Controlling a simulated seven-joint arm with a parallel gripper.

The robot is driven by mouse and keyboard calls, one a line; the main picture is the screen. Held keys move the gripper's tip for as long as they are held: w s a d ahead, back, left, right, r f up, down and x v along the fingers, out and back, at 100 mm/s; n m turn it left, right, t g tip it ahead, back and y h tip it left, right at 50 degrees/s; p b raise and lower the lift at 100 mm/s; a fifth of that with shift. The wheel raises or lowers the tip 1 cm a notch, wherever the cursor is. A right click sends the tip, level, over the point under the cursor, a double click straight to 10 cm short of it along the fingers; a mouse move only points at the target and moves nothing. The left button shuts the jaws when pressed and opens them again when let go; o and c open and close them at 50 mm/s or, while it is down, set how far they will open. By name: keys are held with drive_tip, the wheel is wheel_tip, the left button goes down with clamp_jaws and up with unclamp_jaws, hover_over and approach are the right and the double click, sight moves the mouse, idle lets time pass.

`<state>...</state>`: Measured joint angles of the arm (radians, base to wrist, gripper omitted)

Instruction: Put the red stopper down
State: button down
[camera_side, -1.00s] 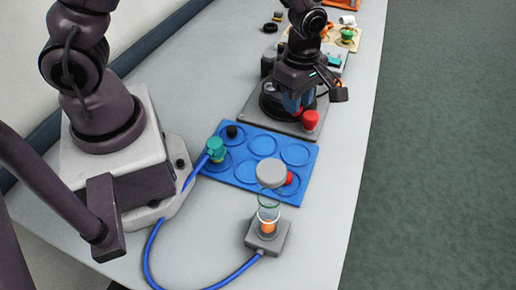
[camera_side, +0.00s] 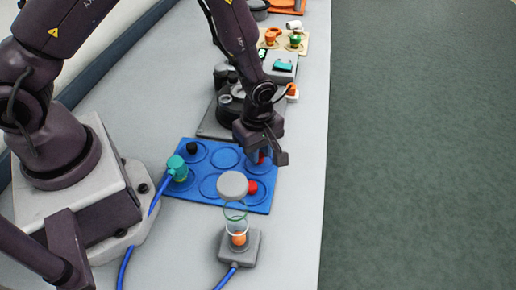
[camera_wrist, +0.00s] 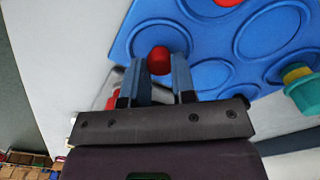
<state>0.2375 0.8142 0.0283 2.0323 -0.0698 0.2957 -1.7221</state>
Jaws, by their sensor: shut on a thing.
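The red stopper (camera_wrist: 159,60) is pinched between the fingertips of my gripper (camera_wrist: 157,72) in the wrist view. In the side view my gripper (camera_side: 261,148) is low over the far right recess of the blue tray (camera_side: 208,150), and a bit of the stopper shows below it. I cannot tell whether the stopper touches the tray. In the wrist view a round recess ring lies around and behind it. A second red stopper (camera_side: 252,188) sits in the near right recess of the tray.
A dark apparatus (camera_side: 229,98) is behind the tray. Several tray recesses are empty.

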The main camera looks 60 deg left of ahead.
drive_tip(key=c, duration=0.9)
unclamp_jaws()
drive_tip(key=shift+f, duration=0.1)
drive_tip(key=shift+c, duration=0.2)
wheel_tip(320, 180, up, 21)
drive_tip(key=s+a+m+t, duration=0.1)
drive_tip(key=s+a+m, duration=0.1)
drive_tip(key=m, duration=0.3)
drive_tip(key=s+a+r+m+t, duration=0.4)
drive_tip(key=s+a+r+m, duration=0.1)
drive_tip(key=s+r+m, duration=0.6)
drive_tip(key=shift+s+a+r+m+t, duration=0.2)
drive_tip(key=shift+s+r+m+t, duration=0.1)
drive_tip(key=shift+s+m, duration=0.65)
